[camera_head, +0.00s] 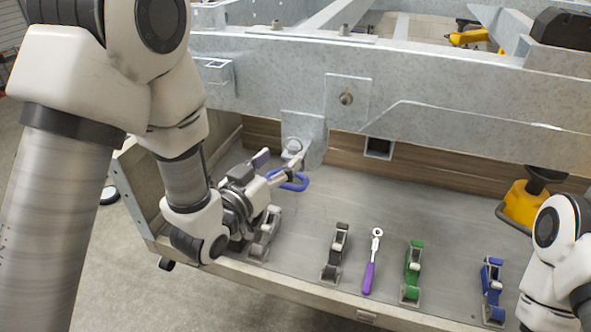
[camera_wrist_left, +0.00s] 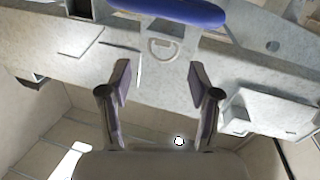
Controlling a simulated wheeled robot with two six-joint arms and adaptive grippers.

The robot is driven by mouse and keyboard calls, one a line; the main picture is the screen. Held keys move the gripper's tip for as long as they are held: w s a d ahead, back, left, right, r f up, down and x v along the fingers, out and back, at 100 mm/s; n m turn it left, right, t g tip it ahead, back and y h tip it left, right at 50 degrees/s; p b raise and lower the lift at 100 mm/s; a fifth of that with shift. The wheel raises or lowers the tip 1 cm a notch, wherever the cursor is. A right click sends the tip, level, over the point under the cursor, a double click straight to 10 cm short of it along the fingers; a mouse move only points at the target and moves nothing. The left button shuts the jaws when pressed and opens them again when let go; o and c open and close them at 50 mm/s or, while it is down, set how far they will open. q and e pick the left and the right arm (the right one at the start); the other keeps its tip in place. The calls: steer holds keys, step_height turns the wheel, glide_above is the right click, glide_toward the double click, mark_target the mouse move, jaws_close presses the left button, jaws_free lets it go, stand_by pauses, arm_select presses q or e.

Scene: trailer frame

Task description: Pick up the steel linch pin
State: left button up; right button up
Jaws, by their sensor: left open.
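A small steel ring (camera_head: 293,145) shows on a grey bracket (camera_head: 313,132) below the frame rail; it looks like the linch pin. In the left wrist view the ring (camera_wrist_left: 162,48) hangs on the bracket face, ahead of and between the fingertips. The pin's shaft cannot be made out. My left gripper (camera_head: 277,163) is open and empty, pointing at the bracket from the left front. Its purple-padded fingers stand wide apart in the left wrist view (camera_wrist_left: 159,75), short of the ring. My right arm shows at the right edge, but its gripper is out of view.
A blue loop (camera_head: 288,181) sits close to the left fingertips. The metal tray (camera_head: 300,212) holds grey ratchets (camera_head: 336,252), a purple-handled wrench (camera_head: 370,270), a green ratchet (camera_head: 411,270) and a blue ratchet (camera_head: 492,290). The galvanized rail (camera_head: 270,75) crosses above.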

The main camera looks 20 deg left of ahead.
mark_target(290, 157)
arm_select(q)
steer(key=shift+w, duration=0.1)
steer(key=p+x, duration=0.4)
steer(key=shift+w+r, duration=0.2)
steer(key=shift+w, duration=0.15)
steer(key=shift+w+d+f, duration=0.15)
steer(key=shift+w, duration=0.1)
steer(key=shift+s, duration=0.15)
steer(key=c, duration=1.1)
arm_select(e)
step_height(290, 157, up, 3)
steer(key=shift+a, duration=0.15)
